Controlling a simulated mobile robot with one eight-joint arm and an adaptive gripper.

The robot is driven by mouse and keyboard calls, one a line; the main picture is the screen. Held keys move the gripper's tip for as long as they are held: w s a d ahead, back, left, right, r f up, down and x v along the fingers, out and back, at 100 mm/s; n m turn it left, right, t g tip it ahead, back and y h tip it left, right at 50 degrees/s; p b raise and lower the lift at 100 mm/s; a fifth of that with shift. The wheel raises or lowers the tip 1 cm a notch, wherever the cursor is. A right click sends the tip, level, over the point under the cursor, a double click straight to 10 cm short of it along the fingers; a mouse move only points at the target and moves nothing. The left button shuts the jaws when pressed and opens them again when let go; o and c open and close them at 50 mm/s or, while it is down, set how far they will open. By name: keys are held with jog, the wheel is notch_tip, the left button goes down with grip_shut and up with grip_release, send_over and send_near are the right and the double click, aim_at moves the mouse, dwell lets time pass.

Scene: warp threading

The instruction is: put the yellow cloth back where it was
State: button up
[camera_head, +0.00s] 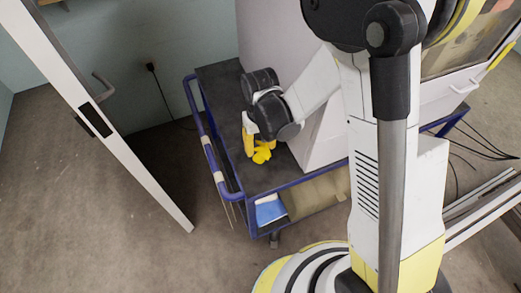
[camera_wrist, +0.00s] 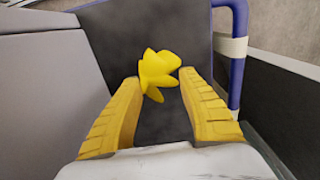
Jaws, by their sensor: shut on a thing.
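The yellow cloth (camera_head: 262,155) is a small crumpled piece with pointed folds. It shows between the fingertips in the wrist view (camera_wrist: 158,66). My gripper (camera_head: 256,149) has yellow fingers and is shut on the cloth, with the fingers well apart at their bases. It points down over the dark top of a blue-framed cart (camera_head: 220,84), near the cart's front part. Whether the cloth touches the cart top, I cannot tell. The cart top also shows behind the cloth in the wrist view (camera_wrist: 120,32).
A large pale box-shaped body (camera_head: 285,40) stands on the cart right beside my gripper. The cart's blue handle rail (camera_head: 203,135) runs along its left. A blue item (camera_head: 269,210) and a tan bundle (camera_head: 318,194) lie on the lower shelf. A white door (camera_head: 95,110) stands open at left.

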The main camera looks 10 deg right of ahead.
aim_at(260, 147)
jog(key=shift+f, duration=0.65)
jog(key=shift+r, duration=0.1)
jog(key=shift+c, duration=0.6)
jog(key=o, duration=1.3)
jog(key=shift+c, duration=0.2)
notch_tip(260, 147, up, 12)
jog(key=p, duration=0.5)
